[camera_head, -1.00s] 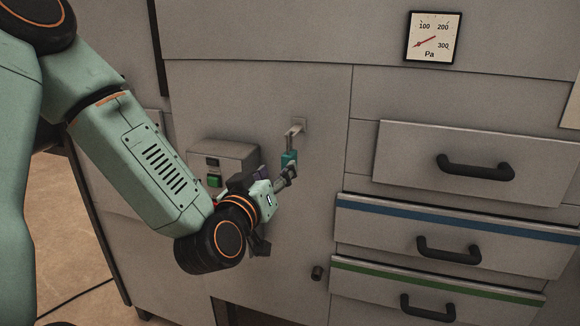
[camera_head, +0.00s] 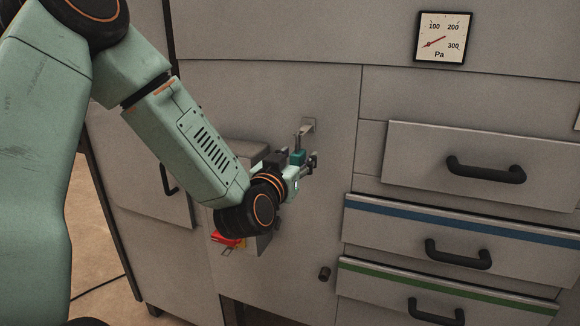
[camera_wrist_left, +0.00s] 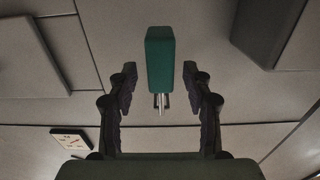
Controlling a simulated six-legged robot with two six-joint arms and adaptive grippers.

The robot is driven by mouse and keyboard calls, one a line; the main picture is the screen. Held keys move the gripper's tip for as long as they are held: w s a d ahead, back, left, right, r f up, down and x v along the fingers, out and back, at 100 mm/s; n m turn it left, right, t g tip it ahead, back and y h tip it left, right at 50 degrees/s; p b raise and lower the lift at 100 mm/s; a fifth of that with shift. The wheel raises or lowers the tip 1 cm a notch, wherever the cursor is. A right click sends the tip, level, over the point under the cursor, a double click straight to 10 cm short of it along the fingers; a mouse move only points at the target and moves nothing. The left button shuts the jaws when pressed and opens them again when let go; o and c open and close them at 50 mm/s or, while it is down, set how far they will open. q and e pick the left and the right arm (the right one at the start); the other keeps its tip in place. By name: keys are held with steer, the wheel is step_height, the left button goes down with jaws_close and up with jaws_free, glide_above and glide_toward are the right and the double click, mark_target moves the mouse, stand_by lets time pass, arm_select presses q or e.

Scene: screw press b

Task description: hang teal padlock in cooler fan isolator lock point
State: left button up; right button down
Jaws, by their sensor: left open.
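The teal padlock (camera_head: 298,157) hangs from a metal hook (camera_head: 306,131) on the cabinet panel. It also shows in the left wrist view (camera_wrist_left: 160,58), with its metal shackle pointing toward the picture's bottom. My left gripper (camera_head: 295,164) is open, with one finger on each side of the padlock. In the left wrist view, gaps show between the padlock and both fingers (camera_wrist_left: 160,78). A grey box (camera_head: 240,151) on the panel is mostly behind my left arm. A red handle (camera_head: 226,239) with a wire loop shows below the arm; its lock point is not clearly visible. My right gripper is out of view.
A Pa gauge (camera_head: 443,37) is at upper right. Drawers with black handles (camera_head: 485,170) stand out to the right, the top one pulled out a little. A small dark knob (camera_head: 324,273) sticks out below the gripper. The panel right of the padlock is clear.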

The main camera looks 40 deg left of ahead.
arm_select(q)
steer(key=shift+x, duration=0.8)
steer(key=shift+s+d, duration=0.1)
steer(key=shift+s, duration=0.05)
steer(key=shift+c, duration=0.3)
steer(key=shift+a+f, duration=0.1)
steer(key=shift+a, duration=0.15)
steer(key=c, duration=0.5)
steer(key=shift+d, duration=0.1)
jaws_close()
